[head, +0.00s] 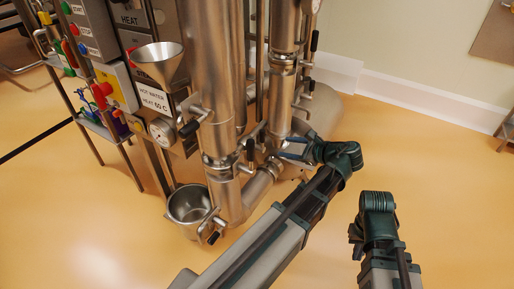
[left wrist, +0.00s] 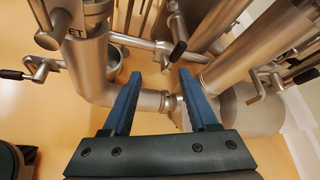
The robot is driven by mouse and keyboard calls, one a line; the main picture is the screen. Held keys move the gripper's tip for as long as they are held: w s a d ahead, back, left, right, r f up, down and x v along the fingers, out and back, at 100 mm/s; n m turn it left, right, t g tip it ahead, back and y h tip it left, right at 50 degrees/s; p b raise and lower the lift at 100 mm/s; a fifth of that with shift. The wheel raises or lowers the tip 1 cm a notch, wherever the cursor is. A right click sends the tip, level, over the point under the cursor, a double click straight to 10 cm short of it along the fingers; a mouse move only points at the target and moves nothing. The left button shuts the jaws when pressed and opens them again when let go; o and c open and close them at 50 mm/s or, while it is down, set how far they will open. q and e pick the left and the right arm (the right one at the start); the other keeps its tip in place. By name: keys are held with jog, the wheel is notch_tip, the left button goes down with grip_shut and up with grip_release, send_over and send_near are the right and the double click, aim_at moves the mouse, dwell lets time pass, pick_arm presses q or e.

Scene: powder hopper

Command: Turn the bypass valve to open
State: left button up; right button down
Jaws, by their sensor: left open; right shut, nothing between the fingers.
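Several black-handled lever valves sit on the steel pipes; no readable label marks one as the bypass valve. One, on the thin cross pipe between the two columns, has a black handle (head: 250,150) hanging downward. My right gripper (head: 356,238) is shut and empty, low at the right.
Another black-handled lever (head: 190,127) juts out by the left column.

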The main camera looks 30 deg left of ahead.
pick_arm(q)
jog(key=w+a+f+m+t+y+b, duration=0.1)
jog(key=w+a+f+m+y+b, duration=0.3)
jog(key=b, duration=0.9)
notch_tip(320, 180, down, 2)
jog(key=shift+w+f+m+y, duration=0.1)
jog(key=shift+w+m+y, duration=0.4)
jog(key=shift+w+m, duration=0.4)
pick_arm(e)
notch_tip(320, 180, down, 16)
jog(key=shift+r, duration=0.15)
pick_arm(q)
jog(key=shift+a, duration=0.1)
pick_arm(e)
jog(key=shift+w+a, duration=0.1)
jog(key=shift+a, duration=0.05)
